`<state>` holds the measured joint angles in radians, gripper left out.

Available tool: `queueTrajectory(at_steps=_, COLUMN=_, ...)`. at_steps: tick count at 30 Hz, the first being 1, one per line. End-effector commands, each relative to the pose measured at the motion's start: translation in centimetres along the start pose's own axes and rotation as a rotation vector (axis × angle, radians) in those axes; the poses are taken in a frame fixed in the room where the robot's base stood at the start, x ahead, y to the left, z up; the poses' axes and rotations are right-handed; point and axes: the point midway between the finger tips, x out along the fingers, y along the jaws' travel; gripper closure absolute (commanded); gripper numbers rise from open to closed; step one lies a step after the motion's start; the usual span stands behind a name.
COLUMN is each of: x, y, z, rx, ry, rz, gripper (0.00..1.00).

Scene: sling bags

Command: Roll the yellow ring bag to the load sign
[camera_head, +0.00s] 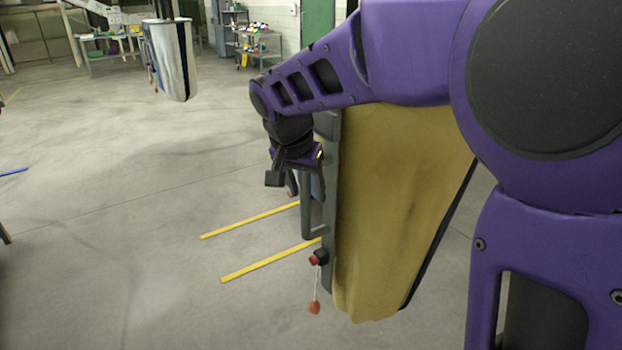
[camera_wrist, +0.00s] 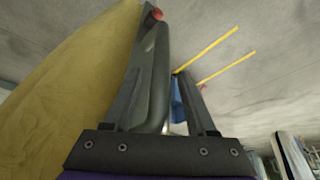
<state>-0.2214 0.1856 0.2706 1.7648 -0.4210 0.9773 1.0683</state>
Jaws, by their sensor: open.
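The yellow bag (camera_head: 395,205) hangs just right of my gripper in the head view and fills the left of the wrist view (camera_wrist: 65,75). A dark grey frame runs down its left edge, with a grey bar handle (camera_head: 306,207) on it. My gripper (camera_head: 296,184) is open at this handle. In the wrist view the handle (camera_wrist: 158,75) shows between the two fingers (camera_wrist: 165,82), close to the left one; I cannot tell whether they touch. My arm hides the bag's top and any ring there. I cannot make out a load sign.
Two yellow floor lines (camera_head: 262,263) lie left of the bag. A silver-white bag (camera_head: 176,60) hangs farther back, near shelves (camera_head: 256,45). The floor at left is mostly clear.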

Motion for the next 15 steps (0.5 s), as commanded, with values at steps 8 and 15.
queueTrajectory(at_steps=8, x=1.68, y=0.04, z=0.0, rx=0.0, ry=0.0, rz=0.0, gripper=0.43)
queueTrajectory(at_steps=15, x=1.66, y=0.02, z=0.0, rx=0.0, ry=0.0, rz=0.0, gripper=0.48)
